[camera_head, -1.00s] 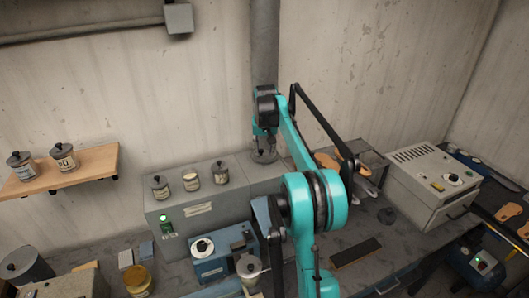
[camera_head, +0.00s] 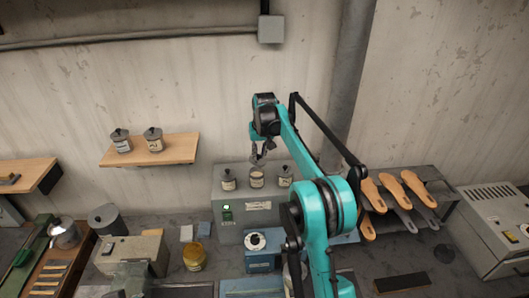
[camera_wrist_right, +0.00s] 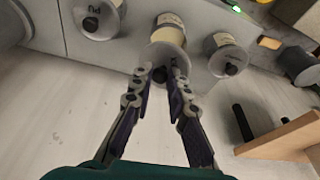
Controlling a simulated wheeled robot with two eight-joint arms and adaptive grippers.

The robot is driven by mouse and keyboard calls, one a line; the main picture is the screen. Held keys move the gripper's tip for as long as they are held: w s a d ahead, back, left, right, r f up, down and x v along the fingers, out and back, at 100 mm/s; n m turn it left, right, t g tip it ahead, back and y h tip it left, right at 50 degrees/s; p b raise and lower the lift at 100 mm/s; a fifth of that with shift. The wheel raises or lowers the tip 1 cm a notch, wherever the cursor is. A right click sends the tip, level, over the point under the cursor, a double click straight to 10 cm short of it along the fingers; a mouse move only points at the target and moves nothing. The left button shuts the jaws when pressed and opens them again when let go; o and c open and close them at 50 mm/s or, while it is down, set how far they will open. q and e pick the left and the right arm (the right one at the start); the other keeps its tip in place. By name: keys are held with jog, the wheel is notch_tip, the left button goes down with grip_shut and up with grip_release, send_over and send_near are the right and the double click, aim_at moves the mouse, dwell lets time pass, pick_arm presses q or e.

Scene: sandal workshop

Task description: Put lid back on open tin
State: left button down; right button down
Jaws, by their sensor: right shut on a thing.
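The open tin (camera_head: 256,180) stands in the middle of a row of three on the grey cabinet. It has a pale label, and its cream rim shows in the head view. My right gripper (camera_head: 257,160) is directly above it, shut on the grey lid. In the right wrist view the fingertips (camera_wrist_right: 163,72) pinch the dark knob of the round lid (camera_wrist_right: 165,55), which lines up with the tin (camera_wrist_right: 168,20). Whether lid and tin touch, I cannot tell. My left gripper is not in view.
Lidded tins stand close on both sides, left (camera_head: 228,180) and right (camera_head: 285,175), on the grey cabinet (camera_head: 243,222). A wooden wall shelf (camera_head: 170,150) with two tins is to the left. A rack of sandal soles (camera_head: 395,200) is to the right.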

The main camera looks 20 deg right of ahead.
aim_at(258, 162)
notch_tip(258, 162, down, 5)
jog(key=b, duration=0.3)
jog(key=shift+s+f, duration=0.1)
jog(key=shift+f, duration=0.2)
jog(key=shift+a+r, duration=0.2)
dwell(0.6)
jog(key=shift+a+r, duration=0.15)
dwell(0.8)
dwell(0.8)
dwell(0.4)
jog(key=c, duration=0.9)
grip_release()
